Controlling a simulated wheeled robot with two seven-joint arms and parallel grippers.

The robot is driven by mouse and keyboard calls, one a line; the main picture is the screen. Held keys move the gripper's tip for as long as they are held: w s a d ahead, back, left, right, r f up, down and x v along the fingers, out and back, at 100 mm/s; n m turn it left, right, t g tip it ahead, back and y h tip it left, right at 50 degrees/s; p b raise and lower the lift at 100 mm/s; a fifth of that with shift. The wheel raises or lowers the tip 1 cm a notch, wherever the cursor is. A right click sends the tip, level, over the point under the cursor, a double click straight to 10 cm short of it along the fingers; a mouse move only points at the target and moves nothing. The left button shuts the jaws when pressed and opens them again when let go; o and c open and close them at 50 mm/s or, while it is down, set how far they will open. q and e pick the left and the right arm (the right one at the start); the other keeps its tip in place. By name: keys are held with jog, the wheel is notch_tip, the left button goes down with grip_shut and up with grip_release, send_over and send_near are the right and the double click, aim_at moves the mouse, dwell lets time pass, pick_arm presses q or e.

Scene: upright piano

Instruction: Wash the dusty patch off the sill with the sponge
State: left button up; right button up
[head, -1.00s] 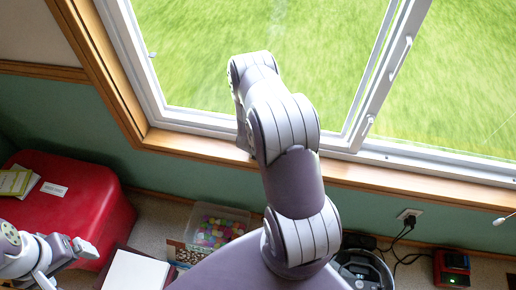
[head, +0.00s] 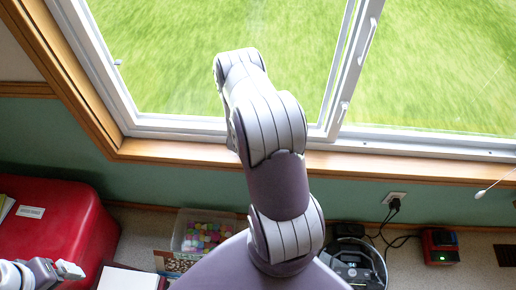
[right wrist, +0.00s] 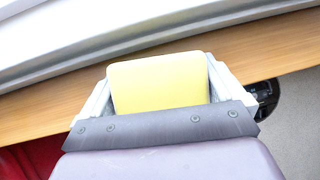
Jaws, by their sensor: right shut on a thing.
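The sponge (right wrist: 158,85) is a pale yellow block in the right wrist view. My right gripper (right wrist: 160,68) is shut on it, a finger on each side, over the wooden sill (right wrist: 40,115). I cannot tell whether the sponge touches the wood. In the head view the sill (head: 340,164) runs under the window, and my right arm hides the right gripper, the sponge and part of the sill. I make out no dusty patch on the visible wood. My left gripper (head: 62,275) is at the lower left, partly cut off, empty, its fingers apart.
The white window frame (head: 420,145) rises behind the sill. Below are a red box-like piece (head: 55,225), a clear bin of colourful pieces (head: 203,232), a round black device (head: 352,262), an outlet (head: 394,199) with cables and a small red device (head: 440,246).

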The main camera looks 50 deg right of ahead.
aim_at(227, 153)
jog(key=shift+w+a, duration=0.65)
jog(key=shift+w, duration=0.35)
jog(key=w+a, duration=0.2)
jog(key=shift+w, duration=0.35)
jog(key=shift+w+a, duration=1.25)
jog(key=shift+w, duration=0.25)
notch_tip(227, 153, up, 6)
jog(key=p, duration=0.4)
jog(key=shift+p, duration=0.3)
notch_tip(227, 153, up, 3)
jog(key=shift+f+p, duration=0.1)
jog(key=shift+p, duration=0.9)
